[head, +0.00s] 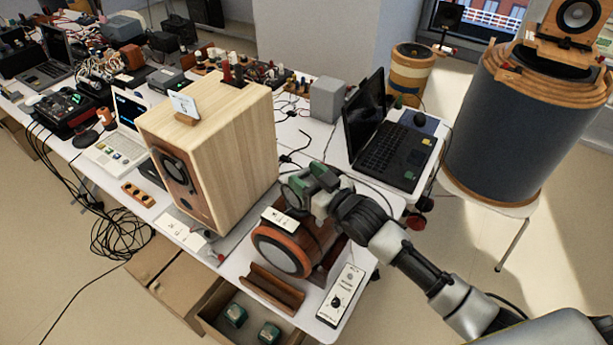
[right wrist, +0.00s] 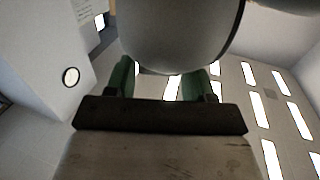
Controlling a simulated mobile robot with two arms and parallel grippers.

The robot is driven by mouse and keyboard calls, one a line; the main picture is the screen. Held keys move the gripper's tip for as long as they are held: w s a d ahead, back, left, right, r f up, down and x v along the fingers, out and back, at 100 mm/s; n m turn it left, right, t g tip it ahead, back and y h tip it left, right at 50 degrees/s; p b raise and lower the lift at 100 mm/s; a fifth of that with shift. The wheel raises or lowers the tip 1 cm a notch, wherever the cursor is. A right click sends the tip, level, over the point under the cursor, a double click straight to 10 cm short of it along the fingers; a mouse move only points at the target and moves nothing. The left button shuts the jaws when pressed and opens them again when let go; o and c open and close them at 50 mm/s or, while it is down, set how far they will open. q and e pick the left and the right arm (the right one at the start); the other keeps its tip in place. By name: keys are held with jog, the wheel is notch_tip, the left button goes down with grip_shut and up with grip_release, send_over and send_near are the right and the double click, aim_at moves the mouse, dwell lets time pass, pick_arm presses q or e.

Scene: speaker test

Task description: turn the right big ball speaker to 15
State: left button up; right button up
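A round wooden speaker (head: 296,246) with a pale front disc and an orange-brown ring lies at the front edge of the white table, with a small white label on top. I take it for the ball speaker. Its dial reading cannot be made out. My right gripper (head: 303,190), with green fingers, is above and behind it, apart from it as far as I can see. In the right wrist view its fingers (right wrist: 162,80) stand apart, and a large grey rounded shape covers their tips. I cannot tell what that shape is. My left gripper is not in view.
A tall wooden box speaker (head: 235,140) stands close left of the gripper. An open laptop (head: 390,155) is behind it. A wooden cradle (head: 272,290) and a white knob box (head: 342,295) lie at the front edge. A large blue drum (head: 525,125) stands at the right.

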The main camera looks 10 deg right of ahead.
jog(key=shift+o, duration=1.4)
jog(key=shift+w+f, duration=0.1)
jog(key=shift+f, duration=0.05)
jog(key=b+v, duration=0.3)
jog(key=v, duration=0.8)
